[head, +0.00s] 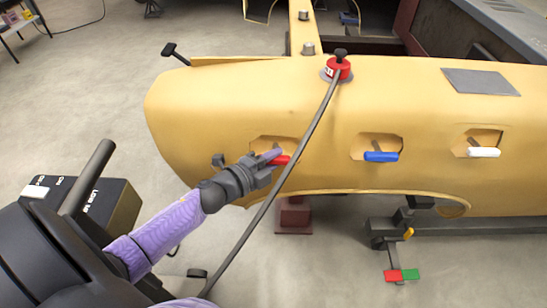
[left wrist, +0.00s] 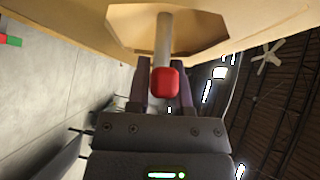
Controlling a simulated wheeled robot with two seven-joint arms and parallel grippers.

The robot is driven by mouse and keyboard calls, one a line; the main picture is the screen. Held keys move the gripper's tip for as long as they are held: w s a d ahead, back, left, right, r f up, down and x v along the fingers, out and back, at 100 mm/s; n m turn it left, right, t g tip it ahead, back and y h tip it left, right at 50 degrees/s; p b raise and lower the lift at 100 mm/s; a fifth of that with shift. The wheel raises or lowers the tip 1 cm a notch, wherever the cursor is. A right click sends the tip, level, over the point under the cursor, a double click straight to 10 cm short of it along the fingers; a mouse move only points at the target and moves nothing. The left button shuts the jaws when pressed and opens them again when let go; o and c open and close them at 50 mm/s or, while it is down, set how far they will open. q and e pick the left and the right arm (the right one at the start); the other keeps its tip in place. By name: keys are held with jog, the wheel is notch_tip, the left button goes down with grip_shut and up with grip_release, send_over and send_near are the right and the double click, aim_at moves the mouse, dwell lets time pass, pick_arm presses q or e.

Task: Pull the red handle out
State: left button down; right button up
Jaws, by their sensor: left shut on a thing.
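The red handle (head: 281,160) sits at the left cutout of the yellow shell (head: 225,95). In the left wrist view the red handle (left wrist: 165,83) is a red end on a pale rod that comes out of a many-sided opening. My left gripper (head: 272,157) is at the handle, shut on it. In the left wrist view its purple fingers (left wrist: 161,90) lie on both sides of the handle. The fingers partly cover the handle in the head view. My right gripper is not in view.
A blue handle (head: 381,156) and a white handle (head: 484,152) sit in cutouts to the right. A red-capped fitting (head: 338,69) tops the shell. A grey cable (head: 262,211) crosses in front, near my left gripper. A stand (head: 388,235) is below right.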

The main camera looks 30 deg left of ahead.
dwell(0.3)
pick_arm(q)
jog(key=shift+s+d+r+p, duration=0.15)
jog(key=shift+s+d+p, duration=0.1)
jog(key=shift+s+p, duration=0.2)
jog(key=shift+s+d+r+p, duration=0.1)
jog(key=shift+s+d+p, duration=0.1)
jog(key=shift+s+p, duration=0.2)
jog(key=shift+s+d, duration=0.15)
jog(key=shift+s, duration=0.05)
jog(key=shift+f, duration=0.15)
jog(key=c, duration=0.5)
grip_release()
jog(key=shift+s, duration=0.15)
jog(key=p+v, duration=0.1)
jog(key=v, duration=0.8)
jog(key=shift+s, duration=0.35)
